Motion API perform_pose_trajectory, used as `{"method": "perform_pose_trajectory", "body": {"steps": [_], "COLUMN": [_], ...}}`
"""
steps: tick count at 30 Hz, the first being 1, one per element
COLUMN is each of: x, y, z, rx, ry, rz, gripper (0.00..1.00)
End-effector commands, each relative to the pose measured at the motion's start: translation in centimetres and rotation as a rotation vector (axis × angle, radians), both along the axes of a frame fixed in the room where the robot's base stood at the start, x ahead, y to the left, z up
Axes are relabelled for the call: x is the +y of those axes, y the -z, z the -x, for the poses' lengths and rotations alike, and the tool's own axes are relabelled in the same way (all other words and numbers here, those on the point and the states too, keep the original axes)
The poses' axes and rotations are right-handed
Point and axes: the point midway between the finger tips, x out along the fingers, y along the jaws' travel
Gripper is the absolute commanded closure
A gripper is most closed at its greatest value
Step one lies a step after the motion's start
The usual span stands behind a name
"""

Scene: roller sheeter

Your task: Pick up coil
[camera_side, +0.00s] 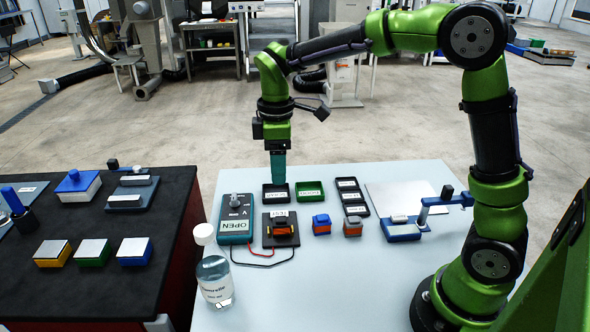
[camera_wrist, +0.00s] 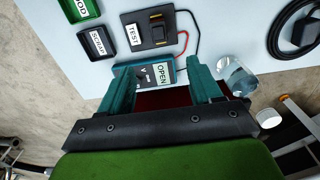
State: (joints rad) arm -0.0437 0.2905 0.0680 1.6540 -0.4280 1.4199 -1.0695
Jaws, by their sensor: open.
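A coil with orange windings (camera_side: 282,228) sits on a dark test plate (camera_side: 268,240) labelled TEST, on the pale table. It also shows in the wrist view (camera_wrist: 157,32), beyond my fingertips. Two small blocks with orange sides stand to its right, one blue-topped (camera_side: 321,224) and one grey-topped (camera_side: 352,226); I cannot tell whether they are coils too. My gripper (camera_side: 278,180) points down above the back part of the table, behind the coil. In the wrist view its teal fingers (camera_wrist: 161,85) are apart with nothing held between them.
A teal meter (camera_side: 235,218) reading OPEN stands left of the plate, wired to it. Black (camera_side: 276,193) and green (camera_side: 309,190) trays lie behind; a three-part tray (camera_side: 352,197) is right. A bottle (camera_side: 213,272) stands front left. The table's front middle is clear.

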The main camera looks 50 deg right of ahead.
Motion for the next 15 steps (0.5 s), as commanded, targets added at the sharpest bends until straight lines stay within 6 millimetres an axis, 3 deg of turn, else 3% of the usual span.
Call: {"method": "perform_pose_trajectory", "body": {"steps": [15], "x": [0.0], "y": [9.9], "z": [0.1], "rx": [0.004], "ry": [-0.007], "rz": [-0.001], "gripper": [0.36]}}
